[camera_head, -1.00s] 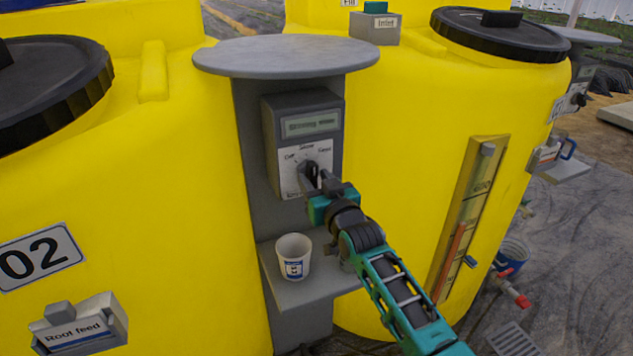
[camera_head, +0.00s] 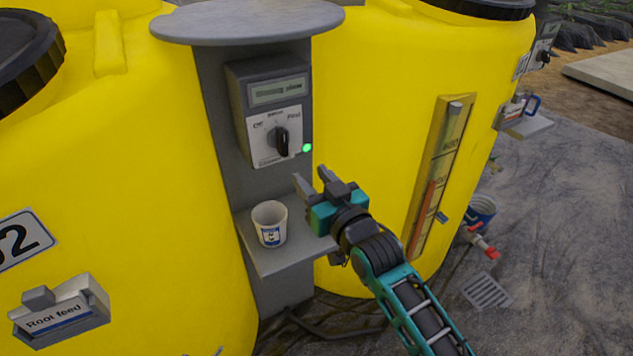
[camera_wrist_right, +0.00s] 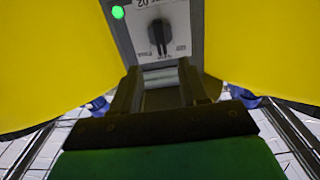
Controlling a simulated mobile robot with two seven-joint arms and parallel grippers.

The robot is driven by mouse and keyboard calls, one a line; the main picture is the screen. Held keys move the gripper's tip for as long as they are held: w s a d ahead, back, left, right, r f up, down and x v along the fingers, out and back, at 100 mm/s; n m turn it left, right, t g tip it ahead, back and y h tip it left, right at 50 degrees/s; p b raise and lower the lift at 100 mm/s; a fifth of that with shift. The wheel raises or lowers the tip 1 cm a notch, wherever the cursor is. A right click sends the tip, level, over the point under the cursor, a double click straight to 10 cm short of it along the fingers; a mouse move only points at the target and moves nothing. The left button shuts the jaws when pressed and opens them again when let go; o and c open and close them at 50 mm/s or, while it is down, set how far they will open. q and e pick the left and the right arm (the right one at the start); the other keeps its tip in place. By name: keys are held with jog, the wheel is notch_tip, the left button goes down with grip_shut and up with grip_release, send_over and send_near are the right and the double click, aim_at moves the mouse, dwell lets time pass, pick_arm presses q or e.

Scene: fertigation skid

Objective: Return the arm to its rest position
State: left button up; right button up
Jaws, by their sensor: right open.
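My right gripper (camera_head: 311,184) is open and empty in the head view, in front of the grey post and below the control box. It also shows in the wrist view (camera_wrist_right: 168,82), fingers apart with nothing between them. The control box (camera_head: 266,112) has a display and a black rotary knob (camera_head: 283,141); the gripper is apart from the knob. A green light (camera_head: 306,148) glows at the box's lower right. In the wrist view the knob (camera_wrist_right: 159,32) is beyond the fingertips. My left gripper is not in view.
A white cup (camera_head: 270,224) stands on the small grey shelf (camera_head: 290,256), left of the gripper. Large yellow tanks (camera_head: 385,60) flank the post, and a round grey top (camera_head: 245,20) overhangs it. A level gauge (camera_head: 441,175) is to the right. Open floor (camera_head: 565,220) lies at the right.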

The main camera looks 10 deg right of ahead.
jog(key=shift+s+d, duration=0.15)
jog(key=shift+s, duration=0.3)
jog(key=s+d+f+g+h, duration=0.1)
jog(key=s+d+f+g, duration=0.1)
jog(key=s+d+f, duration=0.2)
jog(key=s+d+f+m+g+h, duration=0.1)
jog(key=s+d+f, duration=0.3)
jog(key=s+f, duration=0.5)
jog(key=s+d+f+g+h, duration=0.2)
jog(key=s+d+f, duration=0.2)
jog(key=s+f, duration=0.3)
jog(key=s, duration=0.3)
jog(key=shift+d+f+m+g+h, duration=0.2)
jog(key=shift+f+m+g+h, duration=0.15)
jog(key=shift+m+g+h, duration=0.05)
jog(key=shift+s, duration=0.1)
